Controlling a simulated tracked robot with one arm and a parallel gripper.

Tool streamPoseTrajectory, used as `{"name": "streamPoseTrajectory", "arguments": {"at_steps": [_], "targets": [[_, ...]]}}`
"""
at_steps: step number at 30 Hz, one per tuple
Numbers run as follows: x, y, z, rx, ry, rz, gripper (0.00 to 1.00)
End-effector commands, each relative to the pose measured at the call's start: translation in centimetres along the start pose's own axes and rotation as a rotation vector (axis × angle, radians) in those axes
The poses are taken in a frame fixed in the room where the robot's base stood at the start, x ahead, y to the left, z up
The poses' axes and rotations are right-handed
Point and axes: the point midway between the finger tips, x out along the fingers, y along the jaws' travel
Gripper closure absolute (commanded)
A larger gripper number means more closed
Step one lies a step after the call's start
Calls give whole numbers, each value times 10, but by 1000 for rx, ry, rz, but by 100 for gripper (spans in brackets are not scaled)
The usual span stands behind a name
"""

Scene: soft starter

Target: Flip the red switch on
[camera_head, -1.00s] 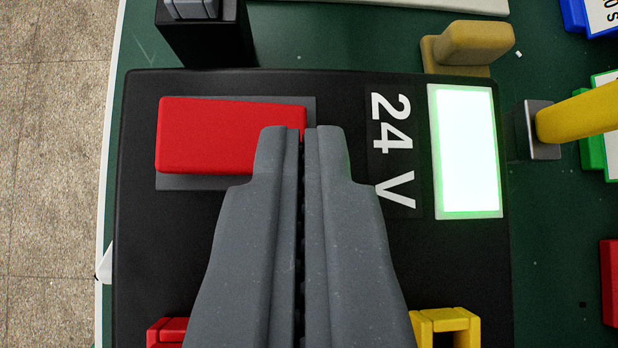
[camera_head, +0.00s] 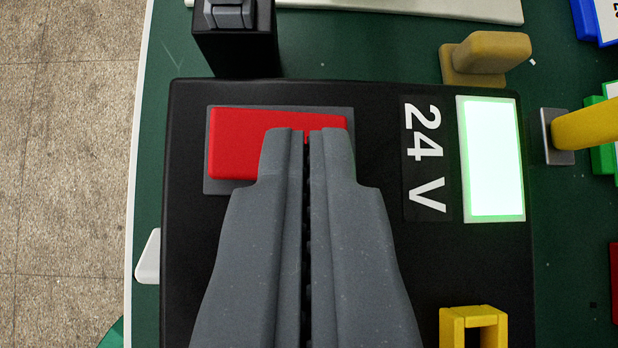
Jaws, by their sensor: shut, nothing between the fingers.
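The red switch (camera_head: 232,142) is a wide red rocker in a grey frame on a black box (camera_head: 420,270). Its left part shows; my fingers hide much of its middle and lower right. My gripper (camera_head: 306,132) is shut and empty, with its tips over the right half of the switch. I cannot tell whether the tips touch it. The box carries a "24 V" label (camera_head: 424,158) and a bright, lit white-green panel (camera_head: 491,158) to the right of the switch.
A black block with a grey rocker (camera_head: 232,14) stands behind the box. A tan handle (camera_head: 488,54) and a yellow lever (camera_head: 590,125) are at the right. A yellow loop (camera_head: 473,322) sits at the box's lower right. The green board ends at the left, above a stone floor (camera_head: 60,180).

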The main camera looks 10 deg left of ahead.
Motion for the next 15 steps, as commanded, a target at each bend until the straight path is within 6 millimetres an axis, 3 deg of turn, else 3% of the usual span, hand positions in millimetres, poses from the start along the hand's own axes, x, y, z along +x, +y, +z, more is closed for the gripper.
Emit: {"name": "streamPoseTrajectory", "arguments": {"at_steps": [11, 15], "targets": [[-24, 10, -25, -1, 1, 3, 100], [-44, 13, -27, 1, 1, 2, 100]]}}
